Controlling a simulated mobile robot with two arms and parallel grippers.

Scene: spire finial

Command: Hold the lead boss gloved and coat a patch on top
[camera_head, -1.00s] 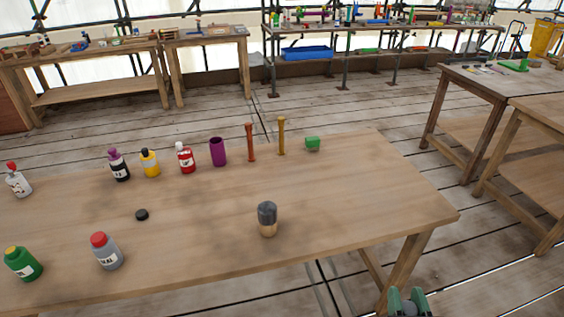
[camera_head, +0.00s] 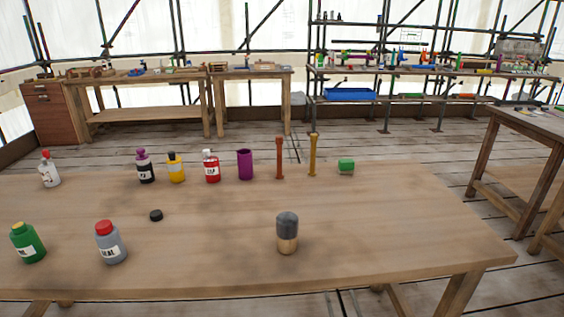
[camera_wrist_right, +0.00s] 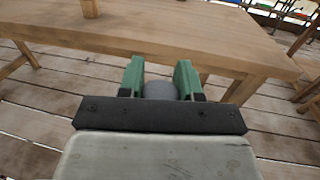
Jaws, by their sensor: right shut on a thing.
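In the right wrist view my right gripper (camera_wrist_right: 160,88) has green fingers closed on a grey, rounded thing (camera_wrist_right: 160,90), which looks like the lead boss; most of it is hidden. It is beside the table's near edge, over the floor. My left gripper is in neither view. On the table (camera_head: 400,250) stand a grey bottle with a red cap (camera_head: 110,244), a green bottle (camera_head: 28,244), a red bottle (camera_head: 211,170) and a yellow bottle (camera_head: 176,170). A grey-topped, wooden-bottomed cylinder (camera_head: 287,233) stands at front right. Labels are too small to read.
The back row also holds a white bottle (camera_head: 49,172), a black bottle (camera_head: 145,170), a purple cylinder (camera_head: 245,164), two upright sticks (camera_head: 279,158) and a green block (camera_head: 346,167). A black disc (camera_head: 155,215) lies at left. The table's middle is clear.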

